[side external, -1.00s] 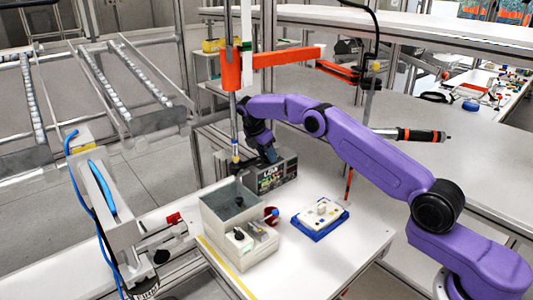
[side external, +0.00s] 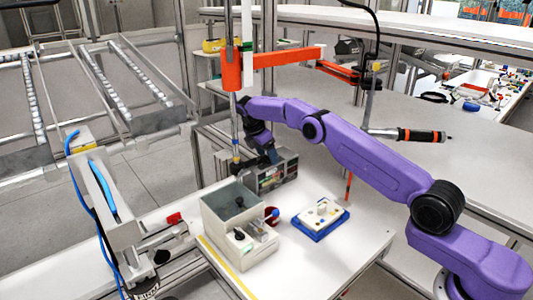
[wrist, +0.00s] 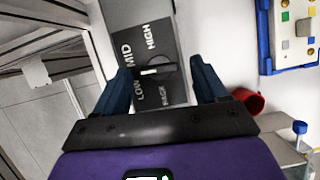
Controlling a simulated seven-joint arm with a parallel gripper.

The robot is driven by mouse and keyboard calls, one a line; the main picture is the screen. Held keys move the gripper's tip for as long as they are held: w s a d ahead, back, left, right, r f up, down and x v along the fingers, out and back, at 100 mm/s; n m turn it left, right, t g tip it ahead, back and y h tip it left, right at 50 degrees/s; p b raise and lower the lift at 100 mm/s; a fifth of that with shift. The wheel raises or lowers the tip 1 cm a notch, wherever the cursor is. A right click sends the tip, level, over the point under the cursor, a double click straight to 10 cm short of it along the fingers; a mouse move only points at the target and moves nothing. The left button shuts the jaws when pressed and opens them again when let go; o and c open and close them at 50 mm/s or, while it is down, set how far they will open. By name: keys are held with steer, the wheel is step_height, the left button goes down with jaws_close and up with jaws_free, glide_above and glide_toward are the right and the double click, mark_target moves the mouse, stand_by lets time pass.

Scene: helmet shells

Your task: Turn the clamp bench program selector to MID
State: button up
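The clamp bench program selector is a dark knob with a white mark (wrist: 152,70) on a grey panel (wrist: 125,14), seen in the wrist view. The panel carries the words LOW, MID and HIGH, and a small word at the bottom. The white mark lies between LOW and HIGH; which label the knob points at is hard to tell. My gripper (wrist: 161,72) is open, one blue finger on each side of the knob; contact cannot be told. In the side view my gripper (side external: 268,154) is at the selector box (side external: 282,173), which partly hides behind it.
A grey bin (side external: 226,211) with small parts in front stands left of a red cup (side external: 272,215). A cream button box on a blue base (side external: 320,218) lies to the right. An upright pole (side external: 235,130) stands close to my gripper. The white table's front right is clear.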

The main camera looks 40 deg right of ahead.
stand_by(0.4)
steer(key=n, duration=0.2)
steer(key=n+t, duration=0.1)
steer(key=n, duration=0.1)
steer(key=n+t, duration=0.1)
steer(key=n, duration=0.1)
steer(key=shift+s+d+y, duration=0.15)
steer(key=shift+s+y, duration=0.15)
steer(key=n+t, duration=0.1)
steer(key=n, duration=0.2)
steer(key=n+t+y, duration=0.1)
steer(key=n, duration=0.3)
steer(key=shift+s+d+y, duration=0.2)
steer(key=shift+y, duration=0.1)
steer(key=v, duration=1.2)
steer(key=s+a+r+m+y, duration=0.1)
steer(key=s+a+m, duration=0.2)
steer(key=s+a, duration=0.3)
steer(key=s+a+r+m+y, duration=0.1)
steer(key=s+a+m, duration=0.3)
steer(key=s+a, duration=0.3)
steer(key=s, duration=0.5)
steer(key=shift+s+g, duration=0.15)
steer(key=shift+g, duration=0.25)
steer(key=shift+c, duration=0.3)
